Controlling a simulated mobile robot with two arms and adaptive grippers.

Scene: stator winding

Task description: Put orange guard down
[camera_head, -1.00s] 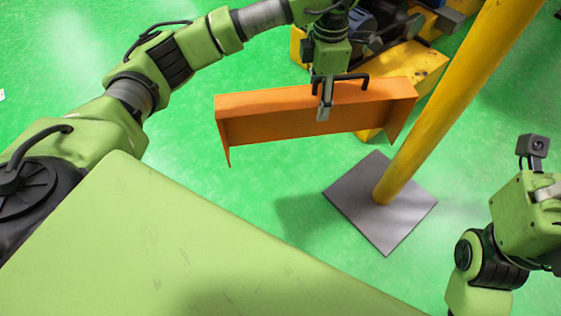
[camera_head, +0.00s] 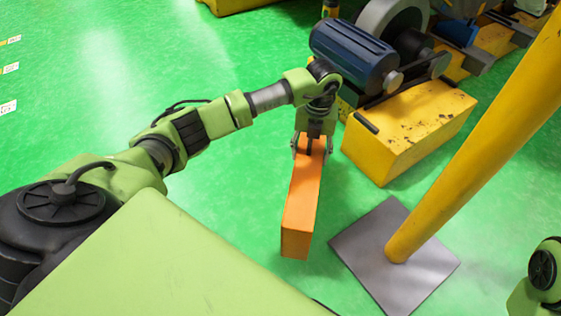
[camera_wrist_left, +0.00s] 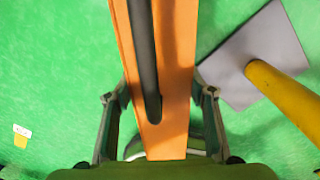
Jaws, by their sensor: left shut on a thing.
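The orange guard (camera_head: 302,205) is a long channel-shaped piece in the middle of the head view, with its length pointing toward me. My left gripper (camera_head: 310,147) is shut on it at its far end, from above. My right gripper is out of view; only part of my right arm shows at the lower right edge.
A yellow machine base (camera_head: 385,150) with a blue motor (camera_head: 352,52) stands behind and right of the guard. A yellow post (camera_head: 470,165) on a grey floor plate (camera_head: 375,240) is close on the right. The green floor (camera_head: 235,150) left of the guard is clear.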

